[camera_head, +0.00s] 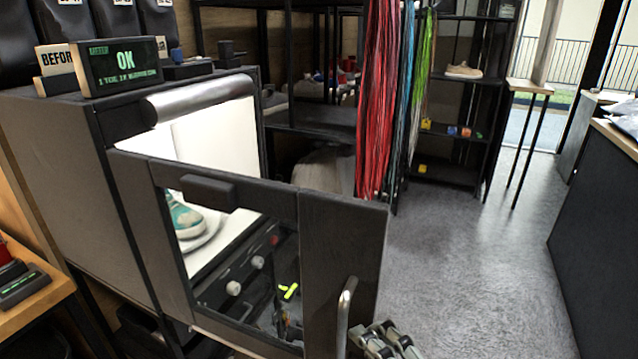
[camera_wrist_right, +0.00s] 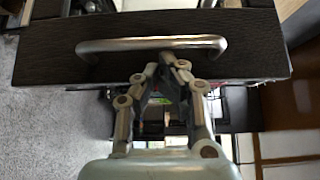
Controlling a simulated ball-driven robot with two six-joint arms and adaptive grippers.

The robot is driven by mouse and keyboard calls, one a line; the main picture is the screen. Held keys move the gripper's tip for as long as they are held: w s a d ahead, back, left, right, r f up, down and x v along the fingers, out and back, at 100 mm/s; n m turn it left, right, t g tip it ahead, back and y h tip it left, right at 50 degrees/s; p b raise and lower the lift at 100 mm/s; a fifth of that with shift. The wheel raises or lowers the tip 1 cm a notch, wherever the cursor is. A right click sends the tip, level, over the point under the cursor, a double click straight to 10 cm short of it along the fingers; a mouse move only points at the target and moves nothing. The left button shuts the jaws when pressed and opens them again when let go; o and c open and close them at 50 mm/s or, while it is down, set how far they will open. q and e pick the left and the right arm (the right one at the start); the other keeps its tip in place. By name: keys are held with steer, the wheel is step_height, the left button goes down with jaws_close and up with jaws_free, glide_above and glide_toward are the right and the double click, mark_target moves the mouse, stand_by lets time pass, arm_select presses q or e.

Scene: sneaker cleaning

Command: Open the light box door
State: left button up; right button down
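The light box (camera_head: 80,200) is a dark cabinet at left with a bright white interior. Its door (camera_head: 343,240) is dark with a window and stands swung out from the box, partly open. A metal bar handle (camera_head: 345,318) is near its free edge; it also shows in the right wrist view (camera_wrist_right: 110,46). My right gripper (camera_head: 378,340) is beside this handle at the door's lower right. In the right wrist view its fingertips (camera_wrist_right: 167,65) are close together at the bar's middle; whether they touch it is unclear. My left gripper is not in view.
A teal sneaker (camera_head: 186,220) is on a round turntable inside the box. An OK display (camera_head: 122,66) stands on top. Colored laces (camera_head: 380,100) hang behind the door. Grey floor (camera_head: 470,270) is clear to the right, up to a dark counter (camera_head: 600,240).

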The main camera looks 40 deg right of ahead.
steer(key=s+a, duration=0.2)
steer(key=s, duration=0.9)
steer(key=w+f+n+y+b, duration=0.1)
steer(key=w+f+b, duration=0.3)
steer(key=w+f, duration=0.35)
step_height(320, 180, down, 26)
steer(key=d+f+n+g+y+b, duration=0.1)
steer(key=d+n+g+y+b, duration=0.2)
steer(key=n+g, duration=0.35)
steer(key=s+d+f+n+g+h+b, duration=0.1)
steer(key=s+d+f+n+g+b, duration=0.15)
steer(key=s+f, duration=0.35)
steer(key=s+d+f+n+g+h+b, duration=0.1)
steer(key=s+d+f+n+g, duration=0.2)
steer(key=f, duration=0.6)
steer(key=s+f+n+g, duration=0.3)
steer(key=s+n+g, duration=0.2)
steer(key=s, duration=0.8)
steer(key=shift+s+d+f+n, duration=0.15)
steer(key=shift+d+f+n, duration=0.1)
steer(key=shift+n, duration=0.75)
